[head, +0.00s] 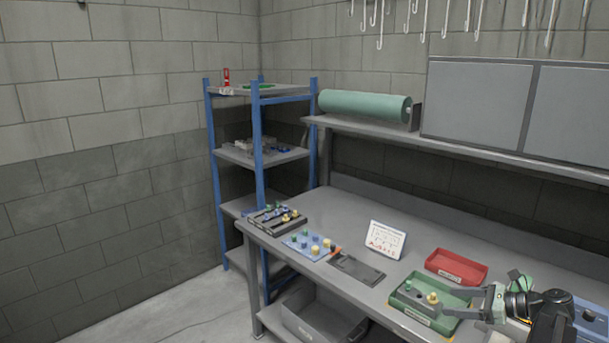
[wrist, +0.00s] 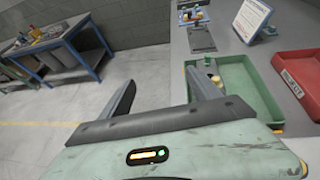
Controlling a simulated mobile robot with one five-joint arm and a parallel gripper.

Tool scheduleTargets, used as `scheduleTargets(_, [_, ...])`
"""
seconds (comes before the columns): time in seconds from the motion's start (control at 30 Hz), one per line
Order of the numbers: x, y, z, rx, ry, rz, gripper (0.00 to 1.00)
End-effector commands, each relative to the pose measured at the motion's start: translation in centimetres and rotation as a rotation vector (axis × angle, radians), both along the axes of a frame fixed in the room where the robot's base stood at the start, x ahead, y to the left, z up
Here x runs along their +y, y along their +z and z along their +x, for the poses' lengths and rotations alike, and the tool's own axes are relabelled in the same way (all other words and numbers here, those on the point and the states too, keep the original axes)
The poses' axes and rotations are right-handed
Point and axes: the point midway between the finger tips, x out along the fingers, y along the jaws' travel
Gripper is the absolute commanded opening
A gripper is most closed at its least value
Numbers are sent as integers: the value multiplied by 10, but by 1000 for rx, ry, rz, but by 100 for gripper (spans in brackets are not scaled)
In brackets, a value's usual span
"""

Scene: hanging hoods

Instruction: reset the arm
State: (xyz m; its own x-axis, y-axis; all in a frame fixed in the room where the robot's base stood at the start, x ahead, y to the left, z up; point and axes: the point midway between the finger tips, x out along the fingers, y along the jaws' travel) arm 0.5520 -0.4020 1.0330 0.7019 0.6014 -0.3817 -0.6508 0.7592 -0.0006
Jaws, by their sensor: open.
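My gripper (head: 440,299) is at the lower right of the head view, over the green tray (head: 404,309) near the bench's front edge. Its two fingers are apart, with nothing held between them. In the wrist view my gripper (wrist: 160,95) shows both fingers spread, the left one over the floor and the right one beside the green tray (wrist: 262,97). Small yellow and green pieces lie in the green tray. Part of my arm hides the bench at the far right.
A red tray (head: 456,267) sits behind the green one. A white card (head: 385,240), a dark flat plate (head: 356,269), a blue board with pegs (head: 297,246) and a black rack (head: 262,222) stand along the bench. Blue-framed shelves (head: 256,150) stand beyond it. Hooks hang above.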

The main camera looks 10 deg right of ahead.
Motion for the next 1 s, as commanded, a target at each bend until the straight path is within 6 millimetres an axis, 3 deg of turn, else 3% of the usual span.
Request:
scheduleTargets(0.17, [63, -5, 40, 4, 115, -3, 73])
scheduleTargets(0.27, [113, -11, 63, 21, 200, -16, 73])
scheduleTargets(0.37, [182, -25, 83, 57, 315, -53, 73])
scheduleTargets(0.4, [216, -33, 90, 71, 374, -83, 73])
scheduleTargets(0.5, [300, -59, 95, 88, 546, -205, 73])
scheduleTargets(0.6, [373, -86, 87, 66, 738, -371, 73])
scheduleTargets(0.7, [425, -110, 72, 17, 928, -543, 73])
scheduleTargets(0.8, [459, -131, 54, -53, 1119, -717, 73])
scheduleTargets(0.9, [478, -150, 35, -144, 1337, -913, 73])
scheduleTargets(1.0, [470, -163, 23, -234, 1544, -1098, 73])
